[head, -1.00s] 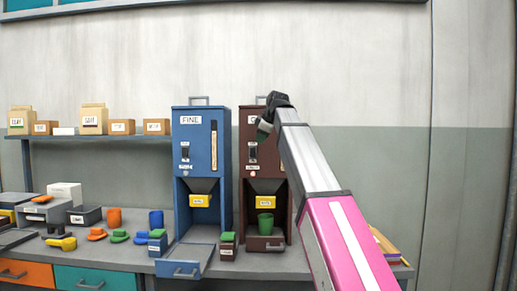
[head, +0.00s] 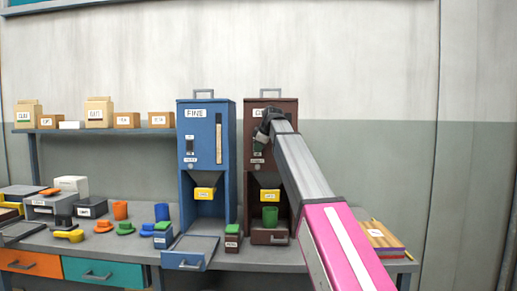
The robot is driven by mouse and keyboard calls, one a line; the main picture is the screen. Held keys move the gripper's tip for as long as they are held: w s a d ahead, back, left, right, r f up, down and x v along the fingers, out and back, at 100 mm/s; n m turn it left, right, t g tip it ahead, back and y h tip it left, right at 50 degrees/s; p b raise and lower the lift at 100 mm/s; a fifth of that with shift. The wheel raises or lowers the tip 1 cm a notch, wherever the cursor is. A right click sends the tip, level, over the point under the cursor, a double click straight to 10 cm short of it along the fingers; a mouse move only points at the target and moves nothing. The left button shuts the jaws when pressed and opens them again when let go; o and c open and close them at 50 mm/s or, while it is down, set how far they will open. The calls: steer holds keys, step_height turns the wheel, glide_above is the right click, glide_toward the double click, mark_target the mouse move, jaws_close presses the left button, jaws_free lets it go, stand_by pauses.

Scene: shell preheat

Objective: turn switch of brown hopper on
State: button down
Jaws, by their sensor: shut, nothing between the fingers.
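The brown hopper (head: 285,185) stands upright on the bench, just right of the blue hopper. Its switch plate (head: 257,155) is on the upper front, partly covered by my gripper, so I cannot tell the switch's position. My gripper (head: 259,141) is shut and empty, pointing at the upper front of the brown hopper, close to the switch. I cannot tell whether it touches. A green cup (head: 270,216) stands in the brown hopper's lower bay, under a yellow labelled part (head: 270,196).
The blue hopper (head: 208,150), labelled FINE, stands to the left with a tray (head: 190,250) in front. Coloured cups and small parts lie on the bench at left. A shelf (head: 105,131) holds boxes. Books (head: 380,240) lie at right, beyond my arm.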

stand_by(0.3)
steer(key=shift+w+f, duration=0.1)
steer(key=shift+w, duration=0.3)
stand_by(0.3)
steer(key=shift+w, duration=0.1)
